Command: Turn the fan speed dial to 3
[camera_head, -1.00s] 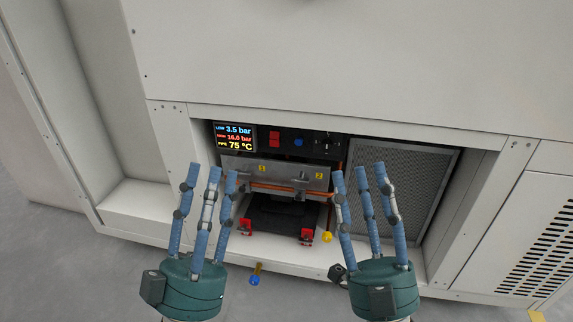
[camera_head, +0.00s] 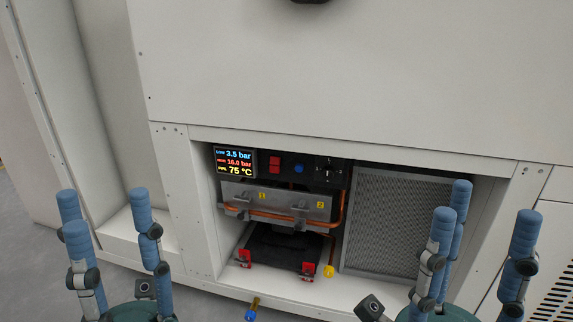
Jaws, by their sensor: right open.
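The fan speed dial (camera_head: 328,172) is a small dark knob with white marks around it. It sits at the right end of the black control panel in the recess. Its pointer setting is too small to read. My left gripper (camera_head: 108,215) is open and empty at the lower left, well apart from the panel. My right gripper (camera_head: 470,225) is open and empty at the lower right, in front of the grey filter panel and below and to the right of the dial. Neither gripper touches anything.
The panel also holds a display (camera_head: 234,161) reading 3.5 bar, 16.0 bar and 75 °C, a red switch (camera_head: 274,164) and a blue button (camera_head: 299,168). Below are a metal block (camera_head: 280,206) with copper pipe, red clips and a yellow knob (camera_head: 328,271). The recess has white edges.

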